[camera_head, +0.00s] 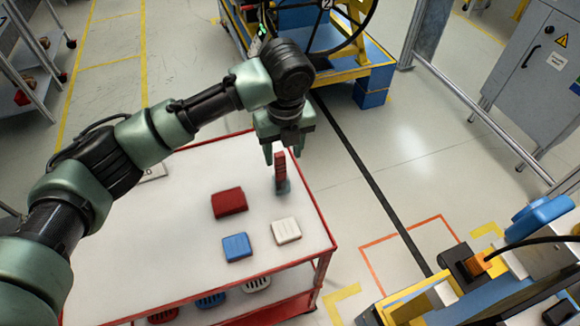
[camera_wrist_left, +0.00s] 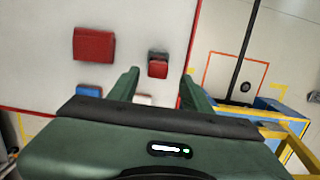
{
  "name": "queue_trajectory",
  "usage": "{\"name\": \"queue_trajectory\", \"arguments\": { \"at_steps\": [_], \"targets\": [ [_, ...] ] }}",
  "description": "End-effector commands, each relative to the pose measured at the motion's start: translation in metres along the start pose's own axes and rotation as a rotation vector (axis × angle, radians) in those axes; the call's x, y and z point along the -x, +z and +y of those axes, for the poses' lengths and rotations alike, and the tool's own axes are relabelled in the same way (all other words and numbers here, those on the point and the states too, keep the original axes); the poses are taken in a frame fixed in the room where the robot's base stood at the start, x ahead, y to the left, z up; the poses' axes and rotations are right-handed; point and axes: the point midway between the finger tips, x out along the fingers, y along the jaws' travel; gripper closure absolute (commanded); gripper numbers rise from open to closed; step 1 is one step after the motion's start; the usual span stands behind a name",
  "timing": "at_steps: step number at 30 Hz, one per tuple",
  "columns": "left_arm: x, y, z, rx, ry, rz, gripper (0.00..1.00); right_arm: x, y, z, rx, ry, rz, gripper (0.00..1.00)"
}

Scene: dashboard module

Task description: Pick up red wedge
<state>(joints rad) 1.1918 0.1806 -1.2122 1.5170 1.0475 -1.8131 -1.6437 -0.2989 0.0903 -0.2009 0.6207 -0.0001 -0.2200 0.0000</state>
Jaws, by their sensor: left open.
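A narrow red piece, which looks like the red wedge (camera_head: 281,168), stands upright on a small grey-blue base near the right edge of the white cart top (camera_head: 140,235). In the left wrist view the red wedge (camera_wrist_left: 158,68) shows in the gap ahead of the fingers. My left gripper (camera_head: 283,152) is open, pointing down, with its fingertips near the wedge's upper end, one on each side in the picture. Whether they touch it cannot be told. My right gripper is not in view.
A red block (camera_head: 229,203), a blue block (camera_head: 237,247) and a white block (camera_head: 286,231) lie on the cart top. Its red rim (camera_head: 322,215) runs close by the wedge. Bins sit on the shelf below. A blue and yellow machine (camera_head: 375,70) stands behind.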

Motion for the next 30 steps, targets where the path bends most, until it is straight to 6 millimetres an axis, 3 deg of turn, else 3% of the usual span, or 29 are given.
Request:
{"name": "queue_trajectory", "arguments": {
  "at_steps": [15,24,29,30],
  "targets": [
    [-0.064,0.009,-0.002,0.004,0.0,0.002,0.51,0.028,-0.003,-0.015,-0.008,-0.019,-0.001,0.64],
    [-0.071,0.009,-0.002,0.004,-0.002,-0.001,0.51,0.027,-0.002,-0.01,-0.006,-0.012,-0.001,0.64],
    [-0.07,0.009,-0.002,0.004,-0.002,-0.001,0.95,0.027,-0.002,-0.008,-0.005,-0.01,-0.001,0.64],
    [-0.07,0.009,-0.002,0.005,-0.002,-0.001,1.0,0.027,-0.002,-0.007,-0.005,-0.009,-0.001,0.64]
  ]
}}
